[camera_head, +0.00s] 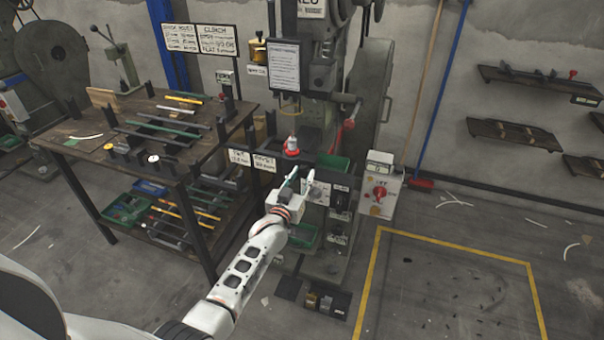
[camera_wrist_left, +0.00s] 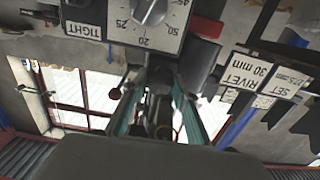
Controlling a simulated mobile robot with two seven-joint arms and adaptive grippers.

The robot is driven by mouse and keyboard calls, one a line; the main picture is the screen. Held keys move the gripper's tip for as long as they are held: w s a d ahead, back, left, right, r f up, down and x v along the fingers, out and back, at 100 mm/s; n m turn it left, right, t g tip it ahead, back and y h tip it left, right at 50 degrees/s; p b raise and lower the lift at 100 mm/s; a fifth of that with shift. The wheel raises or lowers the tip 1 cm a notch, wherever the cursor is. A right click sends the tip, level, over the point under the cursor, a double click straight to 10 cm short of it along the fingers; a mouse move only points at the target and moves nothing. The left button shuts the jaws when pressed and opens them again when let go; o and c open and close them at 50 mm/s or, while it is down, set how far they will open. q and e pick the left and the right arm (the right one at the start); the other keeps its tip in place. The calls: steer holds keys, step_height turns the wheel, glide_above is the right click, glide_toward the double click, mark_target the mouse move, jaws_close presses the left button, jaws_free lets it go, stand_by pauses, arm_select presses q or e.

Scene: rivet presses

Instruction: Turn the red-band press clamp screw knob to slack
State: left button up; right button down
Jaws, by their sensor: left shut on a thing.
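The press (camera_head: 318,90) stands at the middle of the head view, with a red-and-white part (camera_head: 292,146) on its front. My left gripper (camera_head: 299,182) reaches its lower front, below that part. In the left wrist view the two teal-edged fingers (camera_wrist_left: 158,112) are closed on a dark knob-like part (camera_wrist_left: 160,88), mostly hidden between them. I take it for the clamp screw knob; its turn position cannot be read. A white plate reading TIGHT (camera_wrist_left: 83,30) and a numbered dial (camera_wrist_left: 148,22) show upside down beyond the fingers. My right gripper is out of view.
A workbench (camera_head: 128,135) with rods stands left of the press. Signs reading RIVET and SET (camera_wrist_left: 255,80) are beside the fingers in the wrist view. A grey switch box (camera_head: 381,186) with a red knob stands right. Yellow-marked floor (camera_head: 450,300) at front right is largely clear.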

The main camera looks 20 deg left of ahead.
arm_select(q)
steer(key=shift+n, duration=0.4)
stand_by(0.3)
steer(key=o, duration=1.1)
steer(key=shift+s, duration=0.15)
steer(key=s, duration=1.1)
steer(key=shift+s+a, duration=0.2)
steer(key=shift+s, duration=0.2)
